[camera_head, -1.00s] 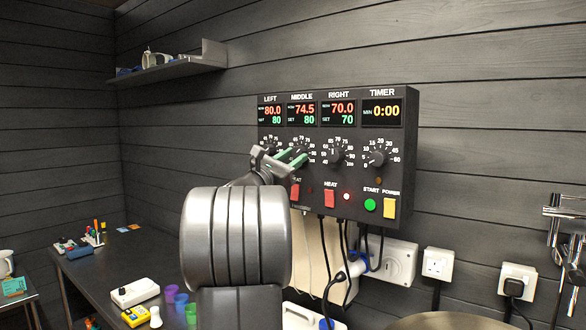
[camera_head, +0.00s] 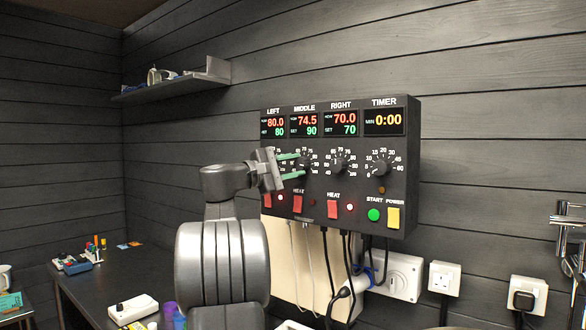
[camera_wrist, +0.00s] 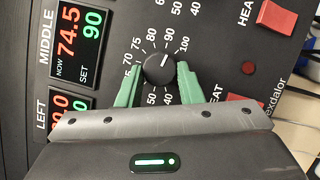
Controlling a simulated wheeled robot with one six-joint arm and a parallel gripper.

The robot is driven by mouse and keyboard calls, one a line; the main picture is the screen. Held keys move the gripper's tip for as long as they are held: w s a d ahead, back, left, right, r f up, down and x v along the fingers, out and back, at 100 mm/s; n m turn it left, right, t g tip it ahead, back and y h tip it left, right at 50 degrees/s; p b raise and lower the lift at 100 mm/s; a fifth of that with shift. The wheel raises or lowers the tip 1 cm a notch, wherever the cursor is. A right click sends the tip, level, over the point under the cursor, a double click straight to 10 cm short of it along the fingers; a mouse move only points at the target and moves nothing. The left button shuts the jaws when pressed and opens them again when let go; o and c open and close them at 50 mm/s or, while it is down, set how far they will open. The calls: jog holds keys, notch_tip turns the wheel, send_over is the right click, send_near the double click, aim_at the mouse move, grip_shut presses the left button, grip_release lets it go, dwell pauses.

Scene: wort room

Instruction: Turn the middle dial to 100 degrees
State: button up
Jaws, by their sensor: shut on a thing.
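The middle dial (camera_head: 307,167) is a black knob on the dark control box, under the MIDDLE display (camera_head: 304,124), which reads NOW 74.5 and SET 90. My gripper (camera_head: 301,165) reaches it from the left and its green fingers are shut on the knob. In the wrist view my gripper (camera_wrist: 158,80) has one finger on each side of the middle dial (camera_wrist: 160,68). The knob's white mark points near 90 on the scale, which shows 100 to the right. The left dial is mostly hidden behind my gripper in the head view.
The right dial (camera_head: 338,166) and timer dial (camera_head: 380,168) sit to the right on the control box (camera_head: 413,170). Red heat switches (camera_head: 333,209), a green start button (camera_head: 374,214) and a yellow power switch (camera_head: 393,217) lie below. Cables hang underneath.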

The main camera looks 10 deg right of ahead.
jog(key=shift+r+m+g+y, duration=0.1)
jog(key=shift+m+g+y, duration=0.45)
jog(key=shift+m, duration=0.95)
jog(key=o, duration=1)
jog(key=shift+a, duration=0.1)
jog(key=b+v, duration=0.1)
jog(key=v, duration=1.2)
jog(key=shift+s+a+b, duration=0.15)
jog(key=shift+a+b, duration=0.15)
jog(key=shift+b, duration=0.1)
